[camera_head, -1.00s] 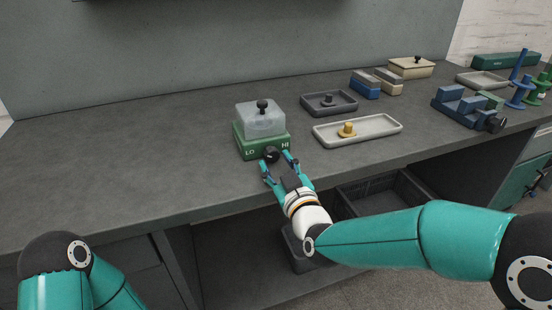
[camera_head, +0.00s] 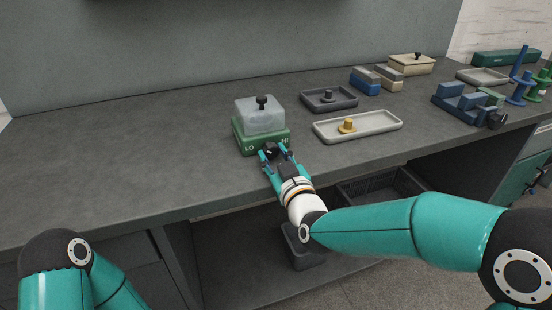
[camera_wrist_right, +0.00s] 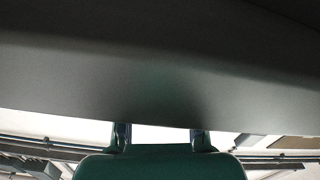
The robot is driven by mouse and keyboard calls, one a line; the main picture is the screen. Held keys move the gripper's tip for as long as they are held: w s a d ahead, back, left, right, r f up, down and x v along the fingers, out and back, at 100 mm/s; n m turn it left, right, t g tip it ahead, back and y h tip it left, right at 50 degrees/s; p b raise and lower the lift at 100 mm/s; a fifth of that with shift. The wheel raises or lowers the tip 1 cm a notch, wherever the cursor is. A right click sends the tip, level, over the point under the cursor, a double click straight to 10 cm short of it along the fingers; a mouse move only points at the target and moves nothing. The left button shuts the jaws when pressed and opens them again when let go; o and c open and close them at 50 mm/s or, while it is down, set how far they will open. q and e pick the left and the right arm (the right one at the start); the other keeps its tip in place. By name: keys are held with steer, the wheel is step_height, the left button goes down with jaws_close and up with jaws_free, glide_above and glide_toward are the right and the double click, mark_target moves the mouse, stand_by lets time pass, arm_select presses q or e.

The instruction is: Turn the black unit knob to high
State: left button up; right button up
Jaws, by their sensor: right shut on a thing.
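The black unit knob (camera_head: 270,149) is on the front face of a green unit (camera_head: 251,143) with a clear cover. The face is marked LO at the left of the knob and HI at the right. My right gripper (camera_head: 272,152) reaches it from the front and is shut on the knob, with a finger on either side. The knob's pointer is hidden or too small to read. In the right wrist view the two fingers (camera_wrist_right: 160,138) show at the bottom, but the knob does not. My left arm is at the lower left; its gripper is out of view.
A black knob (camera_head: 262,102) tops the clear cover. A grey tray (camera_head: 380,128) with a yellow piece and a dark tray (camera_head: 345,105) lie to the right. Blue fixtures (camera_head: 465,105) stand further right. The table (camera_head: 130,165) left of the unit is clear.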

steer(key=m+b, duration=0.2)
steer(key=b, duration=0.1)
steer(key=m+b, duration=0.2)
steer(key=shift+f, duration=0.25)
steer(key=shift+r+m+b, duration=0.2)
steer(key=shift+m+b, duration=0.15)
steer(key=shift+m, duration=0.15)
steer(key=shift+r, duration=0.1)
steer(key=o, duration=0.9)
steer(key=v, duration=1.2)
